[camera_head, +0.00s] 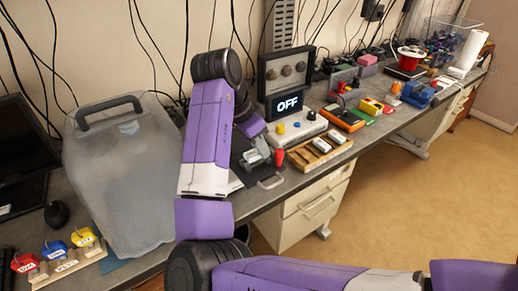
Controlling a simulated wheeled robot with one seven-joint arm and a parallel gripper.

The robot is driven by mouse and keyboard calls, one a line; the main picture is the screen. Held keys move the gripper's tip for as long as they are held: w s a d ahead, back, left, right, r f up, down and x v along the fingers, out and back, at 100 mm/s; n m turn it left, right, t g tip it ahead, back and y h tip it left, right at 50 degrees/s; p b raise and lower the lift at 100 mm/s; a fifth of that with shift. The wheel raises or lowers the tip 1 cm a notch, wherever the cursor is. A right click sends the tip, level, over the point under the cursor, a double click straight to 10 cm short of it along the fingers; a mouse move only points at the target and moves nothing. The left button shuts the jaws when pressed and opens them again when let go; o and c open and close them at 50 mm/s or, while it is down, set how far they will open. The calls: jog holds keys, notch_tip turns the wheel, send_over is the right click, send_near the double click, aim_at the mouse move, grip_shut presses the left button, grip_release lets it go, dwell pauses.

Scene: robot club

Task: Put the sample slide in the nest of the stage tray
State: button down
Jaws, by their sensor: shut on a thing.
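The stage tray (243,151) looks like a dark flat piece on the bench, partly behind my arm, with a grey pull handle (271,182) at its front edge. My gripper (257,153) is at the end of my purple arm, low over this dark tray, beside a small red upright part (279,158). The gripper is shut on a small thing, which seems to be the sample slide. The slide's edges and the nest are too small and too covered to make out, and I cannot tell whether the slide touches the tray.
A wooden rack (299,163) with pale pieces stands right of the tray. A large grey container (115,185) fills the left. Coloured labelled blocks (55,249) sit at front left.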

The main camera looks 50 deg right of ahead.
jog(key=shift+f, duration=0.85)
jog(key=c, duration=1.1)
grip_release()
jog(key=shift+c, duration=0.2)
jog(key=b+v, duration=0.1)
jog(key=v, duration=1.1)
